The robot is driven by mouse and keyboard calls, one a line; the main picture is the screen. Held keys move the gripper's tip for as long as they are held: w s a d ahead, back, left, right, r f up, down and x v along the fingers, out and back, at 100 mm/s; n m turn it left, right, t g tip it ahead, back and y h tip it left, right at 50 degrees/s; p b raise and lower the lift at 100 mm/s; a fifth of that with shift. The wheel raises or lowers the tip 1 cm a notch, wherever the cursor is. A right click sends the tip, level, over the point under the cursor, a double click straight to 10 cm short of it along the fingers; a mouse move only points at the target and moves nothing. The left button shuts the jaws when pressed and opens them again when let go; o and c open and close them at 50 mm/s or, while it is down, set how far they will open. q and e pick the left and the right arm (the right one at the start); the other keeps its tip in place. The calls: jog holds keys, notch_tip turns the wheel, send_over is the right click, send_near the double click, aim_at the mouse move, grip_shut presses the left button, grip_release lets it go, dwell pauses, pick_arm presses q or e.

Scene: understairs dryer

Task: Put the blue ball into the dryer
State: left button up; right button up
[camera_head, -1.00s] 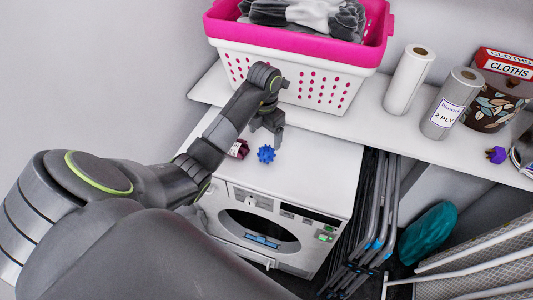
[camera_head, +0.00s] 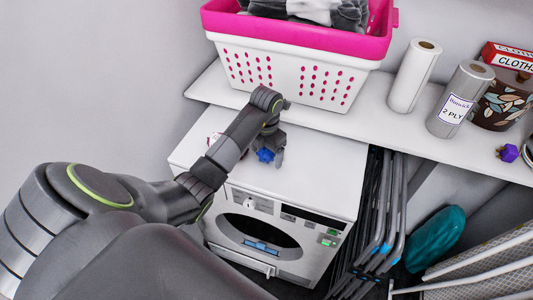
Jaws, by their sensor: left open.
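The spiky blue ball (camera_head: 265,155) sits on top of the white dryer (camera_head: 315,183). My left gripper (camera_head: 272,156) is open and reaches down at the ball, with its fingers beside it and partly covering it. I cannot tell whether the fingers touch the ball. The dryer's front has a dark round opening (camera_head: 262,229) below the ball, with something blue at its lower edge. My right gripper is out of view.
A dark red and white object (camera_head: 212,139) is mostly hidden behind my left arm. A pink and white laundry basket (camera_head: 290,72) and paper rolls (camera_head: 413,77) stand on the shelf behind. Folded grey racks (camera_head: 385,225) stand right of the dryer.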

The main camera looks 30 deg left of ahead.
pick_arm(q)
jog(key=c, duration=1)
jog(key=shift+c, duration=0.2)
jog(key=shift+r, duration=0.15)
